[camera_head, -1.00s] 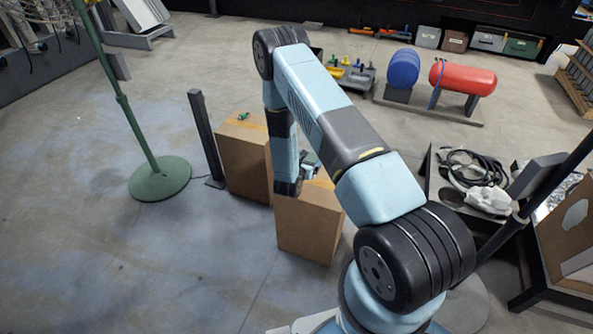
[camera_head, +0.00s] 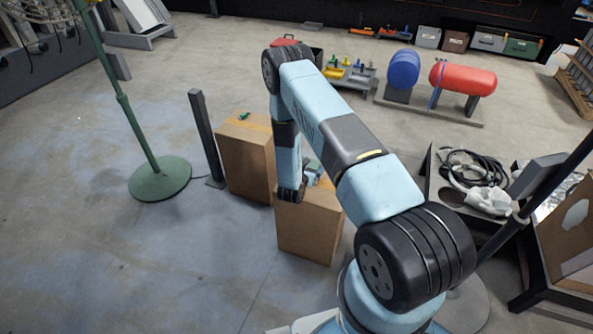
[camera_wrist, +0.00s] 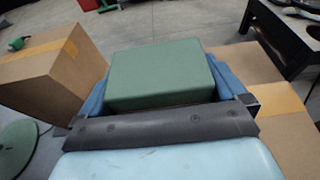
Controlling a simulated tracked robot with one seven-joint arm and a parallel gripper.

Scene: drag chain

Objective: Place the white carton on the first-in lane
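In the wrist view, a green block (camera_wrist: 160,75) lies between the blue fingers of my gripper (camera_wrist: 165,80). The fingers flank it closely on both sides, and I see no gap. In the head view, my gripper (camera_head: 312,173) is low at the near cardboard box (camera_head: 308,225), mostly behind my arm. Whether the block rests on that box is hidden. I cannot make out a white carton or a marked first-in lane in either view.
A second cardboard box (camera_head: 245,160) with a small green item (camera_head: 244,116) on top stands left of the near box. A dark post (camera_head: 205,135) and a green stand (camera_head: 160,180) are further left. A bench with cables (camera_head: 475,180) is at right.

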